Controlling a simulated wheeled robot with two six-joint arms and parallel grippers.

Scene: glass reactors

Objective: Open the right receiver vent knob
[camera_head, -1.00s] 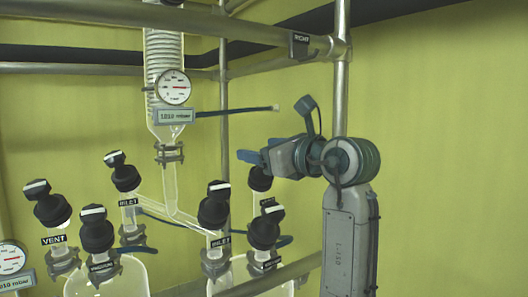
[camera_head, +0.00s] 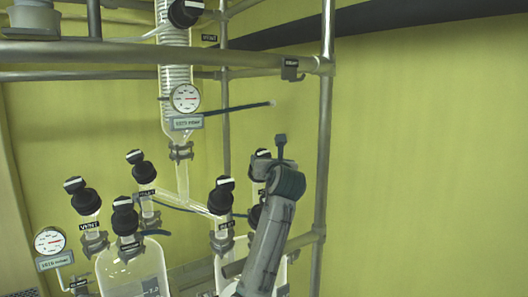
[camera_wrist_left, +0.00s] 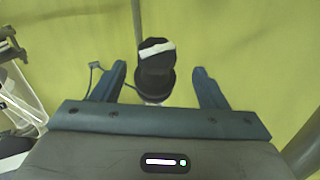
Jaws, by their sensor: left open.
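In the left wrist view, a black knob (camera_wrist_left: 156,70) with a white bar across its top stands between the two blue fingers of my left gripper (camera_wrist_left: 157,78). The fingers are open, with a gap on each side of the knob. My right gripper is not in view.
An inlet knob (camera_head: 221,194) stands close left of my arm. The left receiver (camera_head: 130,268) carries several similar knobs, including one marked vent (camera_head: 84,196). Metal frame posts (camera_head: 323,150) stand to the right. A gauge (camera_head: 186,98) hangs on the glass column above.

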